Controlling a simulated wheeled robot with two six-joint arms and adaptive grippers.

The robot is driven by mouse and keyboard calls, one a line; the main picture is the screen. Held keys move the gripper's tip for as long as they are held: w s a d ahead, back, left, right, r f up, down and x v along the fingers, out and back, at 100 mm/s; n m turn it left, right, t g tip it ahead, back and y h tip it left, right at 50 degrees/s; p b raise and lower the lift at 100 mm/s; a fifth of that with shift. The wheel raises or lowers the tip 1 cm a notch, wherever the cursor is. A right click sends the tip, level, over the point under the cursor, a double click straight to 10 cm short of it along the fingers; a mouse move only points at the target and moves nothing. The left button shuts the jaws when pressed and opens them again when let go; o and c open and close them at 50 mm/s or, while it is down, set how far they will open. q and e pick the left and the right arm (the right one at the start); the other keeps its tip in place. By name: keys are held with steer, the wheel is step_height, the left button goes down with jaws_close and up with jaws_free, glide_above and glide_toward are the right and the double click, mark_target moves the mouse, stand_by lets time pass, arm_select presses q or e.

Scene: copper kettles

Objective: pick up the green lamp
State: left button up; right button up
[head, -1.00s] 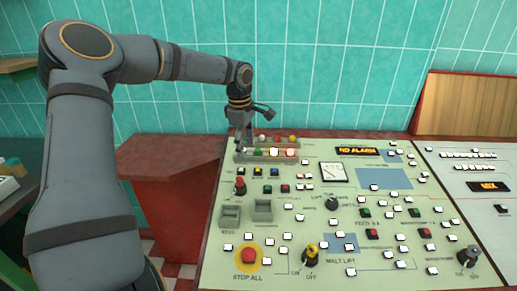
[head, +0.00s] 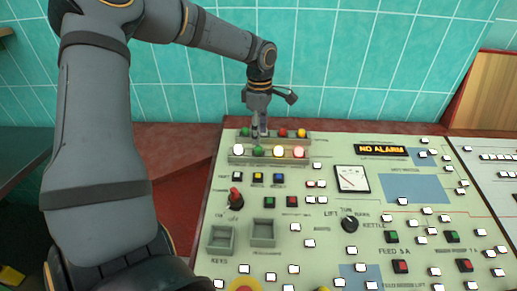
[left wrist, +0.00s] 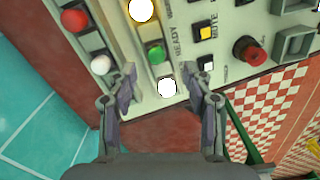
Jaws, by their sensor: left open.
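A small green lamp (head: 259,152) sits in the front row of a lamp strip on the control panel, between two lit white lamps. In the left wrist view the green lamp (left wrist: 156,55) lies just beyond my left fingertips, between their lines. My left gripper (head: 260,133) is over the lamp strips, with nothing between its fingers that I can see it grasp. In the left wrist view its two fingers (left wrist: 160,80) stand apart, with a lit white lamp (left wrist: 167,88) showing between them. Another green lamp (head: 244,132) shows in the back row. My right gripper is out of view.
The back row also holds a red lamp (head: 283,133) and a yellow lamp (head: 301,132). A red lit lamp (head: 298,152) ends the front row. A red knob (head: 236,199) stands up in front, near grey square trays (head: 263,234). A tiled wall rises behind.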

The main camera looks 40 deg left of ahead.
mark_target(259, 147)
arm_select(q)
steer(key=shift+w+a+f, duration=0.1)
steer(key=shift+f, duration=0.35)
steer(key=shift+w+a+f, duration=0.1)
steer(key=shift+f, duration=0.3)
step_height(259, 147, down, 4)
steer(key=shift+r+p, duration=0.1)
steer(key=shift+p, duration=0.2)
steer(key=shift+a+f, duration=0.15)
steer(key=shift+f, duration=0.25)
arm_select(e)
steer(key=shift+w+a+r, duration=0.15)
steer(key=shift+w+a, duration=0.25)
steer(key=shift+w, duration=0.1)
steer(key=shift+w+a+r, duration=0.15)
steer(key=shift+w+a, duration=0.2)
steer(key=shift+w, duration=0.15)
arm_select(q)
steer(key=shift+r, duration=0.1)
steer(key=c, duration=1)
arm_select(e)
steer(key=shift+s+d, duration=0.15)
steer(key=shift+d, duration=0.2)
